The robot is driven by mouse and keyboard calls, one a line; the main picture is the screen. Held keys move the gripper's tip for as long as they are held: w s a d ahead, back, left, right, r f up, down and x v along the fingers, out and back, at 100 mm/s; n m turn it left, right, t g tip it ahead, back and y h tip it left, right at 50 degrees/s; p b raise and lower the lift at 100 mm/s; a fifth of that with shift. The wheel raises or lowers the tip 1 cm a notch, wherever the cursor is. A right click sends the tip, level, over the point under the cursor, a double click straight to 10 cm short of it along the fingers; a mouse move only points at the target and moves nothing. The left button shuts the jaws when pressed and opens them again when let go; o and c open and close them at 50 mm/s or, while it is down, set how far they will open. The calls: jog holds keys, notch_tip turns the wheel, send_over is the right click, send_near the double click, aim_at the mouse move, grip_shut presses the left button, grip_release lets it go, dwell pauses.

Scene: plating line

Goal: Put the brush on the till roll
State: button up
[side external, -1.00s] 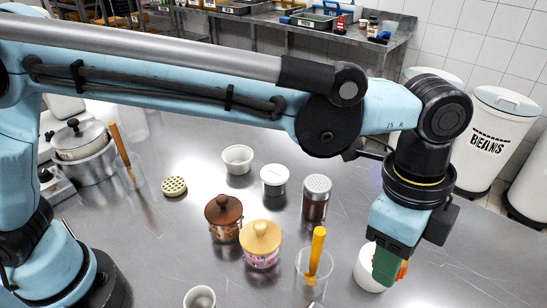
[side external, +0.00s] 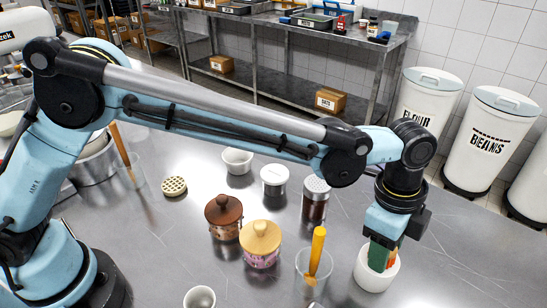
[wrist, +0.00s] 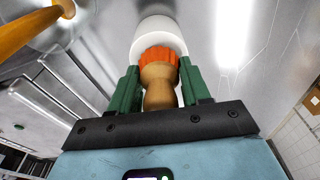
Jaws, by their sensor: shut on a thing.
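The brush has a rounded wooden handle (wrist: 158,88) and an orange ribbed end (wrist: 158,58). My gripper (side external: 381,262) is shut on the brush, with its green fingers on either side of it in the wrist view (wrist: 158,90). In the side view only a bit of orange (side external: 392,258) shows beside the fingers. The till roll (side external: 373,280) is a short white cylinder on the steel table. The brush and fingertips are over its top in the side view. In the wrist view the roll (wrist: 158,27) lies beyond the orange end. I cannot tell whether they touch.
A clear glass (side external: 313,266) with a yellow-handled tool (side external: 317,250) stands just left of the roll. A shaker (side external: 316,200), a yellow-lidded jar (side external: 261,243), a brown-lidded jar (side external: 224,217) and a white cup (side external: 199,298) stand farther left. The table right of the roll is clear.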

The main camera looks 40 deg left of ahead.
jog(key=shift+f, duration=0.1)
jog(key=o, duration=1.1)
jog(key=shift+o, duration=0.2)
